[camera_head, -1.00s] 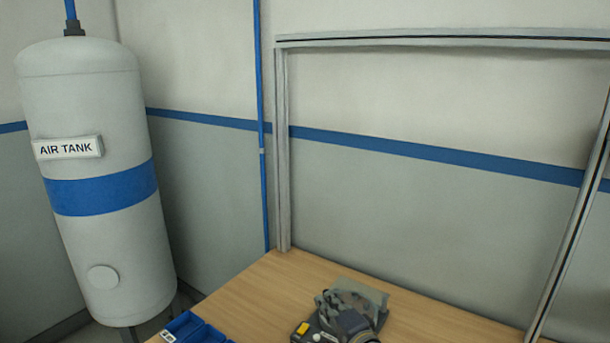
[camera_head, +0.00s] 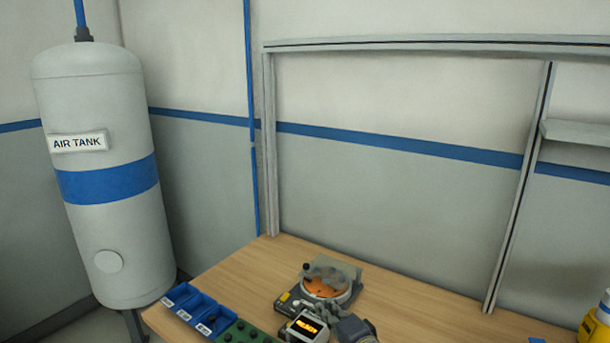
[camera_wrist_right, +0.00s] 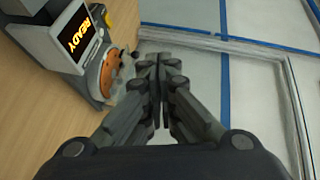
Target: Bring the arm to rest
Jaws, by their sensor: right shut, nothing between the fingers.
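My right gripper (camera_head: 352,327) shows only in part at the bottom edge of the head view, just right of a small display. In the right wrist view its fingers (camera_wrist_right: 160,62) are pressed together with nothing between them. They point away beside the device with the orange disc, and I cannot tell whether they touch it. My left gripper is in neither view.
A device with an orange disc (camera_head: 314,287) and a lit display (camera_head: 304,327) stands on the wooden table (camera_head: 235,275). The display reads READY in the wrist view (camera_wrist_right: 82,32). Blue bins (camera_head: 196,307) and a green tray (camera_head: 243,333) stand left. A frame post (camera_head: 519,190) rises right.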

